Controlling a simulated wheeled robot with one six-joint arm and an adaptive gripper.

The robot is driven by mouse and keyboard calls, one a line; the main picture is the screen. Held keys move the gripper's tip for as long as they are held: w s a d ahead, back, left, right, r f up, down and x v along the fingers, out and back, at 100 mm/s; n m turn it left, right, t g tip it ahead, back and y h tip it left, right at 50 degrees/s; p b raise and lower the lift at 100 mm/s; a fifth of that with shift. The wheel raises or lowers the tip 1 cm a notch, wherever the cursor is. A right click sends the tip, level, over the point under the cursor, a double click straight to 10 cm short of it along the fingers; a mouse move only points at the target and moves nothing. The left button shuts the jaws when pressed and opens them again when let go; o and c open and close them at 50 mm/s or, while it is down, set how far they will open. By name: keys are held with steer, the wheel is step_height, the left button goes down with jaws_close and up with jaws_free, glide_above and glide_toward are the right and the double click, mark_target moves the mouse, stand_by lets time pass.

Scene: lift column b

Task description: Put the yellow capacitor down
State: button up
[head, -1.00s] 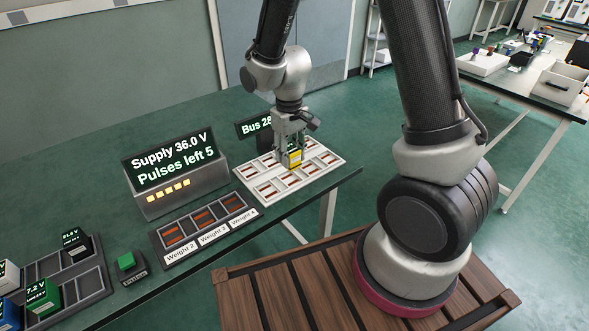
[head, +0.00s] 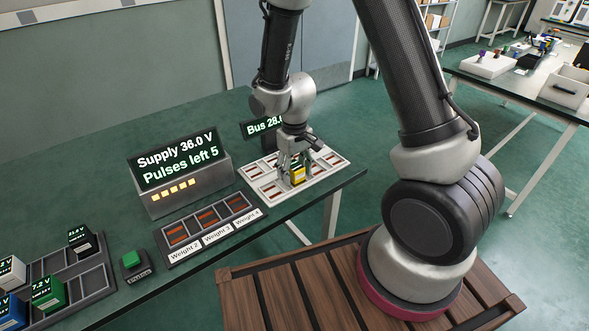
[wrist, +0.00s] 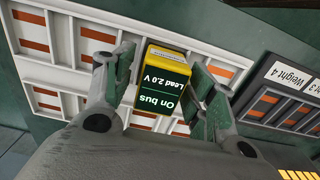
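The yellow capacitor (head: 298,175) stands in the near row of the white slotted tray (head: 330,180). In the wrist view the capacitor (wrist: 160,87) has a dark label reading "On bus, Lead 2.0 V". My gripper (head: 294,170) is over the tray with its fingers on both sides of the capacitor. In the wrist view my gripper's fingers (wrist: 163,88) are spread, with narrow gaps between them and the capacitor. The capacitor's base is partly hidden, so how deep it sits in its slot is unclear.
A supply box (head: 180,180) reads 36.0 V, pulses left 5. A bus display (head: 260,128) stands behind the tray, partly covered by my arm. A dark weight tray (head: 210,225), a green button (head: 131,260) and a rack of capacitors (head: 95,283) lie to the left. Other tray slots are empty.

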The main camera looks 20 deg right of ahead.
mark_target(294, 165)
step_height(294, 165, up, 12)
steer(key=shift+f, duration=0.25)
steer(key=s+d+r+m+t, duration=0.1)
steer(key=s+d+r, duration=0.25)
steer(key=r, duration=0.25)
steer(key=s+d+r+m+t, duration=0.1)
steer(key=s+d+r, duration=0.2)
steer(key=d+r, duration=0.3)
steer(key=s+d+r+t, duration=0.1)
steer(key=s+d+r, duration=0.1)
steer(key=s, duration=0.4)
steer(key=s+d+r+m+t, duration=0.1)
steer(key=s+d+r, duration=0.2)
steer(key=s+r, duration=0.2)
steer(key=shift+s+d+r+m, duration=0.2)
steer(key=shift+s+m, duration=0.1)
steer(key=shift+s, duration=0.5)
